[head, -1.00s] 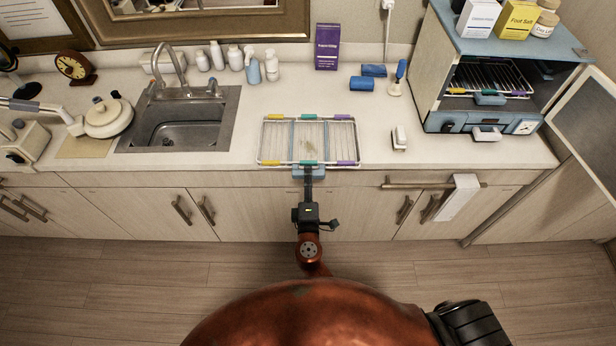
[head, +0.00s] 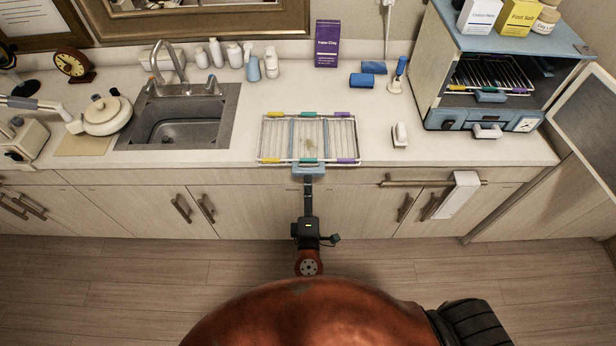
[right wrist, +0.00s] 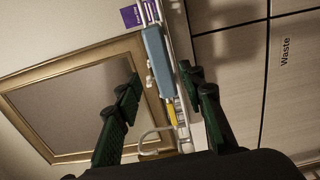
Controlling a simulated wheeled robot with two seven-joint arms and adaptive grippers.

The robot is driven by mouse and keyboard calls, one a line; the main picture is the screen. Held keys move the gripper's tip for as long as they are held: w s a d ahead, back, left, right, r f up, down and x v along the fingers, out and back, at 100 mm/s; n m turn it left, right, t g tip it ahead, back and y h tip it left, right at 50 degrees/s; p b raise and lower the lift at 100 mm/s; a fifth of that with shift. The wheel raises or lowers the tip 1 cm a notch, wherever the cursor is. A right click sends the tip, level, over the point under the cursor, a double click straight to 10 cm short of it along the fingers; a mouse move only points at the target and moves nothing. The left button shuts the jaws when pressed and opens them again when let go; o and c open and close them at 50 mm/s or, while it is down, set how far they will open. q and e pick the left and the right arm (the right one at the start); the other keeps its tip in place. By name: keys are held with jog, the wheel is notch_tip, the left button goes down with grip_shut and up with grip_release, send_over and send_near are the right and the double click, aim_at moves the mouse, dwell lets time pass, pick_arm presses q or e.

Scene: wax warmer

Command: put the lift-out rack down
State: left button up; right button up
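The lift-out rack (head: 275,140), a white wire frame with yellow, green and purple clips, lies flat at the counter's front edge. Its blue handle (head: 308,170) sticks out past that edge. In the right wrist view the handle (right wrist: 156,62) and rack show edge-on, beyond and between the fingertips. My right gripper (head: 308,186) is just in front of the handle; in the right wrist view its green-black fingers (right wrist: 160,82) are spread apart with nothing between their pads. The wax warmer (head: 470,118) stands open at the right with another rack (head: 490,75) inside. My left gripper is out of view.
A sink (head: 180,122) is left of the rack. Blue rolls (head: 362,81) and a white-and-blue brush (head: 398,75) stand behind right, and a small white item (head: 400,135) lies to the right. The warmer's door (head: 590,130) hangs open at far right.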

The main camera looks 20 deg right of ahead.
jog(key=v, duration=0.6)
jog(key=shift+s, duration=0.2)
